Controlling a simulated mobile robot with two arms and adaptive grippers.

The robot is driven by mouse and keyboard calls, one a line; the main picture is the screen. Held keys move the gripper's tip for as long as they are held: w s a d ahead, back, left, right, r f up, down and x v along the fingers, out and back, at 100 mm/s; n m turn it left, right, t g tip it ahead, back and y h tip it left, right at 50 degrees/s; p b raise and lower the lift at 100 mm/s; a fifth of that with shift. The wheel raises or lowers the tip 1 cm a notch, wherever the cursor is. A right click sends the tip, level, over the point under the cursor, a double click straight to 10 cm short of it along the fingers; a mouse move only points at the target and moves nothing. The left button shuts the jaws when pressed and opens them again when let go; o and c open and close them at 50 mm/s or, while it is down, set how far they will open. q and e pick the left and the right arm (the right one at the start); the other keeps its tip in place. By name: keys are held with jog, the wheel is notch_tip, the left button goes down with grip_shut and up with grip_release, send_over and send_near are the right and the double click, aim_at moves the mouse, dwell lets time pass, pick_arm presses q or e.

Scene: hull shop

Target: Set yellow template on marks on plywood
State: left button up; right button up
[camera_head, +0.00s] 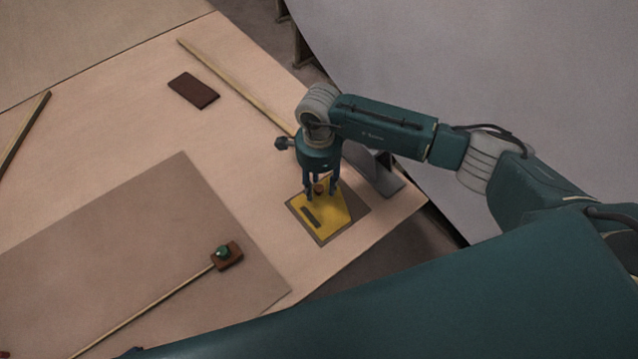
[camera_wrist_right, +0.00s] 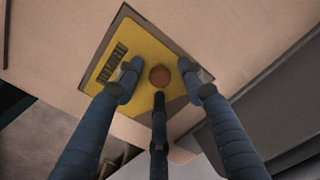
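The yellow template (camera_head: 335,216) is a flat plate with a dark slot-like patch and a reddish-brown knob. It lies on a dark grey pad (camera_head: 357,207) near the table's right corner; the wrist view shows the template (camera_wrist_right: 152,50) too. My right gripper (camera_head: 322,188) points down over it. In the wrist view the right gripper's (camera_wrist_right: 160,86) fingers are spread around the knob (camera_wrist_right: 159,76), with gaps between. A brown sheet (camera_head: 130,240), likely the plywood, lies on the table at lower left. I cannot make out marks on it. My left gripper does not show.
A brown block with a green knob (camera_head: 223,253) sits on the sheet at the end of a thin wooden rod (camera_head: 150,308). A dark red-brown block (camera_head: 194,90) and a long wooden strip (camera_head: 230,82) lie farther back. A grey metal piece (camera_head: 376,172) stands just behind the right gripper.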

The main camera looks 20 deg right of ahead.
notch_tip(320, 180, up, 12)
jog(key=b, duration=0.3)
jog(key=shift+r, duration=0.15)
dwell(0.4)
